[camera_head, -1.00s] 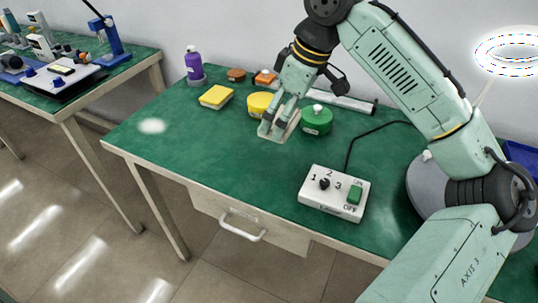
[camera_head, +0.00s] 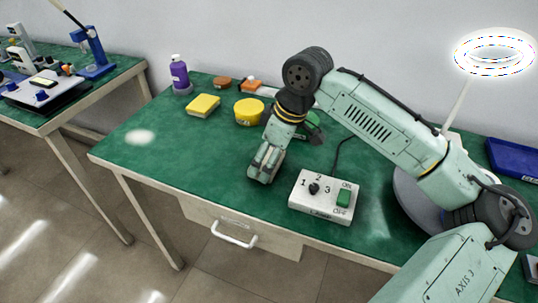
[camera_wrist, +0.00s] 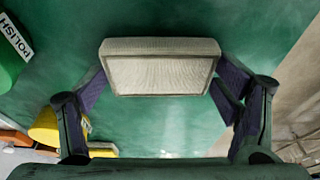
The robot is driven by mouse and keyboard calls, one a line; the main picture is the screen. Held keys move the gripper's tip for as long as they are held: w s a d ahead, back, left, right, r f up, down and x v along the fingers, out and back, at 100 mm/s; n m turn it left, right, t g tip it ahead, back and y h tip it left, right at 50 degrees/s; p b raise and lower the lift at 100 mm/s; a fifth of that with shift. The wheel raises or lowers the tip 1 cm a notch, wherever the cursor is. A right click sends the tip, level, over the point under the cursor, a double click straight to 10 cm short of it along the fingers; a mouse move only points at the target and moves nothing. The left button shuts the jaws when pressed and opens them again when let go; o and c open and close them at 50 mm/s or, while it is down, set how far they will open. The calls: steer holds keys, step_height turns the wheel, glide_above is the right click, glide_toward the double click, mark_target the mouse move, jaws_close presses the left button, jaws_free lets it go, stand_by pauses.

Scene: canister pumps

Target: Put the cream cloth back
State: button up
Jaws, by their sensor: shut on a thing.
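The cream cloth (camera_wrist: 160,72) shows in the wrist view as a pale, folded block with a ribbed face. It sits between my two fingertips, which press on its left and right sides. My gripper (camera_head: 262,176) is shut on it and points down over the green table, left of the white control box. In the head view my gripper largely hides the cloth. I cannot tell from these frames whether the cloth touches the table.
A yellow tin (camera_head: 249,112), a yellow sponge (camera_head: 203,105) and a purple bottle (camera_head: 179,73) stand behind, to the left. A green tin (camera_head: 314,130) is partly hidden by my arm. The white control box (camera_head: 321,198) is close on the right. The table's front left is clear.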

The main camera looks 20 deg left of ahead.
steer(key=shift+f, duration=0.1)
steer(key=o, duration=1.1)
steer(key=shift+c, duration=0.2)
steer(key=b+v, duration=0.1)
steer(key=v, duration=1.1)
